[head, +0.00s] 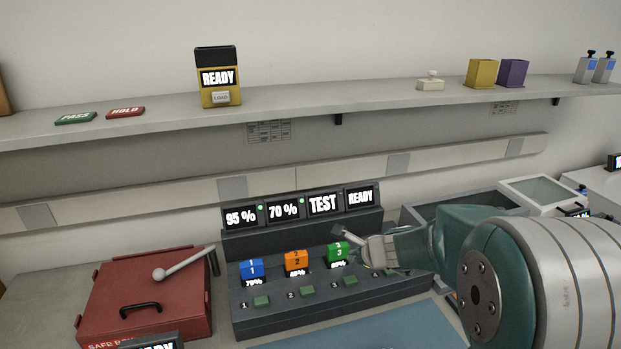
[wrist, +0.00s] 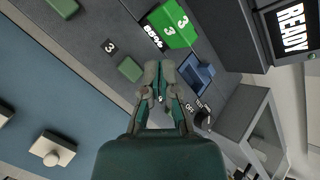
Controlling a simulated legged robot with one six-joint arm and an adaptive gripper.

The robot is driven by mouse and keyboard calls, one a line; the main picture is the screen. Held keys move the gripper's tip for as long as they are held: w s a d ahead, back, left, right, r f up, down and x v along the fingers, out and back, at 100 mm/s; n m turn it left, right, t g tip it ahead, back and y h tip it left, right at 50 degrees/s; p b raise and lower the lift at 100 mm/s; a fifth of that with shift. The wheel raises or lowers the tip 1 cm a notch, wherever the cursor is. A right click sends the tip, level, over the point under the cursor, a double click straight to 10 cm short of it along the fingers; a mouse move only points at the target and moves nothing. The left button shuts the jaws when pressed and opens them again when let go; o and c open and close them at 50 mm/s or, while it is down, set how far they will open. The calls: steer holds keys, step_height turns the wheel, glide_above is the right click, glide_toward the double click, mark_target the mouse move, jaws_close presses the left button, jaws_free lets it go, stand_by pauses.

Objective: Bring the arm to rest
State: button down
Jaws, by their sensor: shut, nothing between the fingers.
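My gripper (head: 342,235) reaches in from the right in the head view, over the right part of the dark charging console (head: 300,312). Its fingers are closed with nothing between them; they also show in the wrist view (wrist: 160,75). The green block marked 3 (head: 338,251) stands in the console right by the fingertips in the head view. In the wrist view the green block (wrist: 178,32) lies beyond the fingertips, with a gap between. My arm hides the console's right end in the head view.
A blue block (head: 251,268) and an orange block (head: 296,261) stand in the console, with lit screens (head: 322,205) behind. A red safe box (head: 135,292) with a raised lever is at left. The shelf (head: 350,104) runs above. A blue mat (head: 385,330) lies in front.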

steer(key=s+a+r+n+g, duration=0.1)
steer(key=s+a+r+n, duration=0.2)
steer(key=s+r+n, duration=0.3)
steer(key=s+a+r+n+g, duration=0.1)
steer(key=s+a+r+n, duration=0.15)
steer(key=s+n, duration=0.45)
steer(key=s+d+r+n+h, duration=0.1)
steer(key=s+n, duration=0.3)
steer(key=s, duration=0.4)
steer(key=s+d+r+n+h, duration=0.1)
steer(key=s+d+n, duration=0.3)
steer(key=s, duration=0.4)
steer(key=shift+s+d+n+g+h, duration=0.15)
steer(key=shift+s+n+g+h, duration=0.2)
steer(key=shift+n+h, duration=0.35)
